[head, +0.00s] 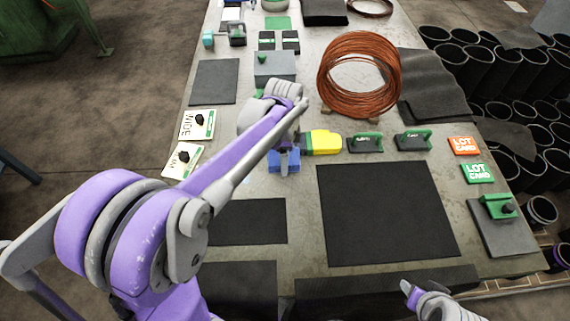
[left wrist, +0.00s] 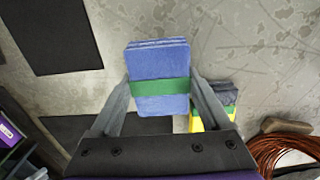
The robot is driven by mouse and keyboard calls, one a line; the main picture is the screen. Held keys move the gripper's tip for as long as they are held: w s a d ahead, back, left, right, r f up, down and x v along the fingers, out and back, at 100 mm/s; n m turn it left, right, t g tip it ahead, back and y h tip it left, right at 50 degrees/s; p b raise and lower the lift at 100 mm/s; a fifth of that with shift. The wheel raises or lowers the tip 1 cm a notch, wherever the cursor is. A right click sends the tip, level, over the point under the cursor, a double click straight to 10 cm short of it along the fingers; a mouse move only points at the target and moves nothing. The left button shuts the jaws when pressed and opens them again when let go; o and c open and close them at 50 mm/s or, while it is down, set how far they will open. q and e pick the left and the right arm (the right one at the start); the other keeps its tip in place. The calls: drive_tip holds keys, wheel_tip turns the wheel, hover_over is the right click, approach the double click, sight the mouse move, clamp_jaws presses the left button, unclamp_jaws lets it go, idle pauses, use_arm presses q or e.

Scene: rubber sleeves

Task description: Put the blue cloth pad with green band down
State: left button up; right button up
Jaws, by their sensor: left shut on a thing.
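The blue cloth pad with green band (left wrist: 160,60) fills the middle of the left wrist view. It is a stack of blue layers with a green band around it. My left gripper (head: 284,152) is shut on it, one finger on each side. In the head view the blue pad (head: 290,162) shows over the table (head: 300,185), mostly hidden by my left arm. I cannot tell whether it touches the table. My right gripper (head: 411,291) is at the bottom of the head view, and its finger state is unclear.
A yellow thing (head: 323,142) lies right beside the pad. Two green-handled blocks (head: 365,142) stand further right. A large black mat (head: 385,210) lies in front, with a smaller one (head: 250,222) to its left. A copper wire coil (head: 340,102) stands behind.

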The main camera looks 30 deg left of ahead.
use_arm(q)
wheel_tip(320, 180, down, 4)
drive_tip(key=shift+r, duration=0.25)
